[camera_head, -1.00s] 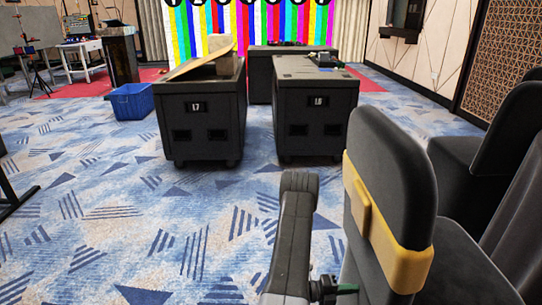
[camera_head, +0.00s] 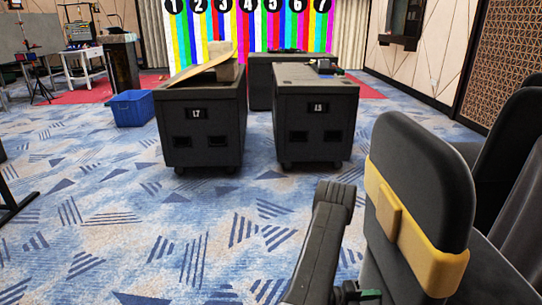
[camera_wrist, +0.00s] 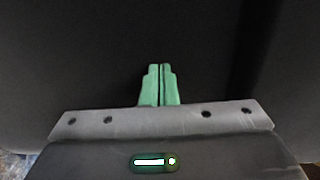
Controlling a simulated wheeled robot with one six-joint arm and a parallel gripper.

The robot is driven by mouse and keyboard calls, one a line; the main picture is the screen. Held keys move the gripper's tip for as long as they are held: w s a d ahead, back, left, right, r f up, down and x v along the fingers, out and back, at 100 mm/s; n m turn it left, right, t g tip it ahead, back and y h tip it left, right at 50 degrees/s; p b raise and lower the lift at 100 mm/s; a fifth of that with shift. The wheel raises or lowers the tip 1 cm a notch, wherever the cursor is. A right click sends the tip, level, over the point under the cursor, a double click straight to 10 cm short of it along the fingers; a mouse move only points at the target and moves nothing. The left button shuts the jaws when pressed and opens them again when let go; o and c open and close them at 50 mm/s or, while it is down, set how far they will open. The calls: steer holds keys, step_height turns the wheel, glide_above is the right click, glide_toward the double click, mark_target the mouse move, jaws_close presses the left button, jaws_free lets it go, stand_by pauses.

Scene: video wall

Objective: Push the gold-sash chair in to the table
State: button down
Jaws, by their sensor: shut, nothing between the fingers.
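The gold-sash chair (camera_head: 423,165) stands at the right front of the head view, its dark back towards me with a gold band (camera_head: 410,232) around it. Its seat and legs are mostly hidden or cut off. My arm reaches along the chair's left side. The green of my gripper (camera_head: 362,294) shows at the bottom edge, beside the chair back. In the wrist view my gripper (camera_wrist: 160,86) is shut and empty, its green fingertips against a dark surface that fills the picture. I cannot tell whether they touch it. No table is clearly seen by the chair.
Other dark chairs (camera_head: 508,150) stand close on the right. Two black cases (camera_head: 200,128) and (camera_head: 316,120) stand ahead, with another behind. A blue bin (camera_head: 131,108) sits left of them. The patterned carpet (camera_head: 130,215) at left and middle is open.

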steer(key=shift+d+b, duration=0.5)
steer(key=shift+d, duration=3.2)
steer(key=a, duration=1)
steer(key=shift+p, duration=0.3)
steer(key=d, duration=1)
steer(key=shift+w, duration=0.15)
steer(key=shift+a, duration=0.15)
steer(key=a+p, duration=0.1)
steer(key=a, duration=1.4)
steer(key=shift+s+a, duration=0.3)
